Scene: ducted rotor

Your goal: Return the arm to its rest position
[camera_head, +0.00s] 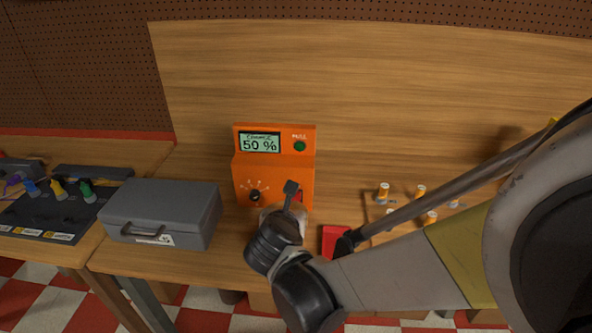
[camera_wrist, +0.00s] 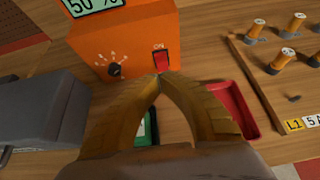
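My gripper (camera_wrist: 160,76) shows in the wrist view with its two tan fingers meeting at the tips. Nothing is seen between the tips. They appear just in front of or below the red ON switch (camera_wrist: 161,60) on the orange control box (camera_wrist: 118,42); I cannot tell whether they touch it. In the head view my arm reaches in from the right, and its dark wrist stands in front of the orange box (camera_head: 274,177), hiding the fingers. The box's display (camera_head: 260,142) reads 50 %, with a green button or lamp (camera_head: 300,146) beside it and a black knob (camera_head: 255,196) below.
A closed grey case (camera_head: 165,210) stands left of the box. A green-and-white item (camera_wrist: 148,128) lies under my fingers. Coloured-handled tools (camera_head: 60,190) lie far left. A wooden panel (camera_head: 380,90) stands behind.

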